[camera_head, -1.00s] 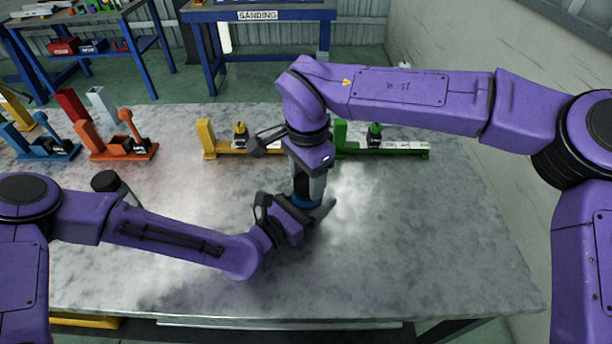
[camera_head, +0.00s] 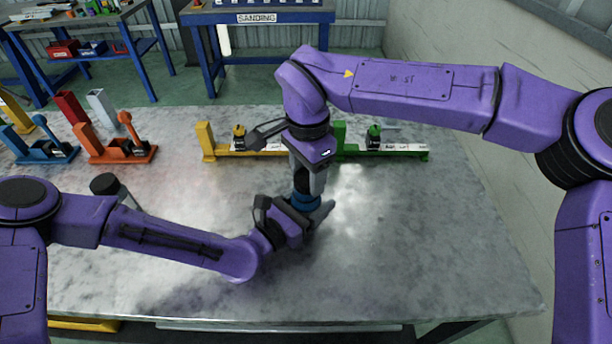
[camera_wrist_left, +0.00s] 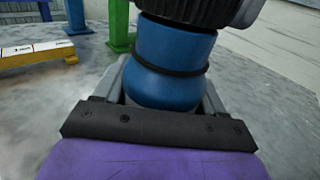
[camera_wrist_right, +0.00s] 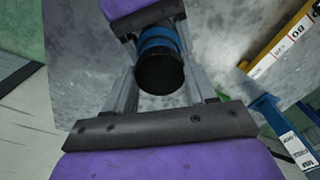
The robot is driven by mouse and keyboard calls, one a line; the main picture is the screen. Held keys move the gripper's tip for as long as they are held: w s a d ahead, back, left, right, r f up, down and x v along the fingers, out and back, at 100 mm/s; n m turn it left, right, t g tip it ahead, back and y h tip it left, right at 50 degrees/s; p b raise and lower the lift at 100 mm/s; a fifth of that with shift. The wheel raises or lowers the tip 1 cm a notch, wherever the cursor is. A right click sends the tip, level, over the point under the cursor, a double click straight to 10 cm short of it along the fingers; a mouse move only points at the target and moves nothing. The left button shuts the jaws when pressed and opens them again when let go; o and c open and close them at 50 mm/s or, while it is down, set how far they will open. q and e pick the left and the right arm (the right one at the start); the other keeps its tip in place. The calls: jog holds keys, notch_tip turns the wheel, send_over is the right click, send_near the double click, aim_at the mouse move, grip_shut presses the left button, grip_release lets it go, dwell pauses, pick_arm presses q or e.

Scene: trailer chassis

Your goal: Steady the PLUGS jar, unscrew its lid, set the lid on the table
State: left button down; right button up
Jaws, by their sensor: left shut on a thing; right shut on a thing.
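The jar (camera_head: 305,201) is a blue round body with a dark band, upright near the middle of the table (camera_head: 400,240). It also shows in the left wrist view (camera_wrist_left: 172,88). No PLUGS label is visible. Its black ribbed lid (camera_wrist_left: 190,10) shows at the top of the left wrist view and end-on in the right wrist view (camera_wrist_right: 158,74). My left gripper (camera_head: 317,212) is shut around the jar body from the side. My right gripper (camera_head: 304,186) points down from above, shut on the lid. I see no clear gap between lid and blue body.
A yellow fixture (camera_head: 208,142) and a green fixture (camera_head: 410,152) stand behind the jar. An orange fixture (camera_head: 105,153) and a blue one (camera_head: 45,150) are at the left. A dark round object (camera_head: 104,183) stands partly behind my left arm. The table's front right is clear.

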aim_at(307, 178)
jog(key=shift+r, duration=0.25)
jog(key=shift+s+a+r, duration=0.1)
jog(key=shift+r, duration=1.9)
pick_arm(q)
grip_release()
jog(key=shift+s, duration=0.1)
